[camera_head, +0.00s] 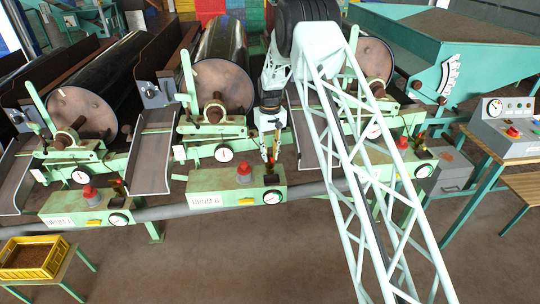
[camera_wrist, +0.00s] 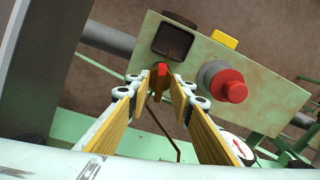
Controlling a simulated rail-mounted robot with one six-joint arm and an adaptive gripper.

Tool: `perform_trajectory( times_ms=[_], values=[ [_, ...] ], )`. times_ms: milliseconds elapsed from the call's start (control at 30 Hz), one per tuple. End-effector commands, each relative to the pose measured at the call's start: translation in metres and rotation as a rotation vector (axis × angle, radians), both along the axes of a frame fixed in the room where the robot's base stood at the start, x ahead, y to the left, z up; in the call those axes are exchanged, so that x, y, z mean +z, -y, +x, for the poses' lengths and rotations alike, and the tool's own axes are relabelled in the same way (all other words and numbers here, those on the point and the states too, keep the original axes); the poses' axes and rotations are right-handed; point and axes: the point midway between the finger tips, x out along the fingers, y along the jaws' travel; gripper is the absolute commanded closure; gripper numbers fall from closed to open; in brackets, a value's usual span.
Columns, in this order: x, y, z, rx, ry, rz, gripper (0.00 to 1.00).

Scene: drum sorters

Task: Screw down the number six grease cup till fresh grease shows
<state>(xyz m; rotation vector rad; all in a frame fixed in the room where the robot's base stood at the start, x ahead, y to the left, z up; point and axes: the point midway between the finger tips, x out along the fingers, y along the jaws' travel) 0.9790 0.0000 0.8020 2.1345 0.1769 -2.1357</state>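The green control box labelled DRUM 6 (camera_head: 225,192) sits at the middle front. A small red-topped, brass-coloured fitting (camera_wrist: 160,78) stands by the box in the wrist view; I cannot tell for sure that it is the grease cup. My gripper (camera_head: 270,158) reaches down over the right part of the box and largely hides the fitting in the head view. In the wrist view my gripper (camera_wrist: 157,88) has its yellow-padded fingers apart, one on each side of the fitting. Gaps show beside it, and contact is not visible. No fresh grease can be made out.
A red mushroom button (camera_wrist: 229,86) stands close to the right finger. A yellow part (camera_wrist: 224,40) and a dial gauge (camera_head: 273,197) are on the same box. The DRUM 1 box (camera_head: 75,218) is to the left. A control desk (camera_head: 505,128) stands far right.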

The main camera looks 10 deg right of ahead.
Motion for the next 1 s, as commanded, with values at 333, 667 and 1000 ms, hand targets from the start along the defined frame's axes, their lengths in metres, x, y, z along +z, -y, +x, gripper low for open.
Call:
perform_trajectory(
  times_ms=[333, 667, 1000],
  values=[
    [0.001, 0.000, 0.000, 0.000, 0.001, 0.000, 0.80],
    [0.021, 0.000, 0.001, 0.000, 0.002, 0.000, 0.80],
    [0.068, 0.000, 0.001, 0.000, 0.003, 0.000, 0.80]
  ],
)
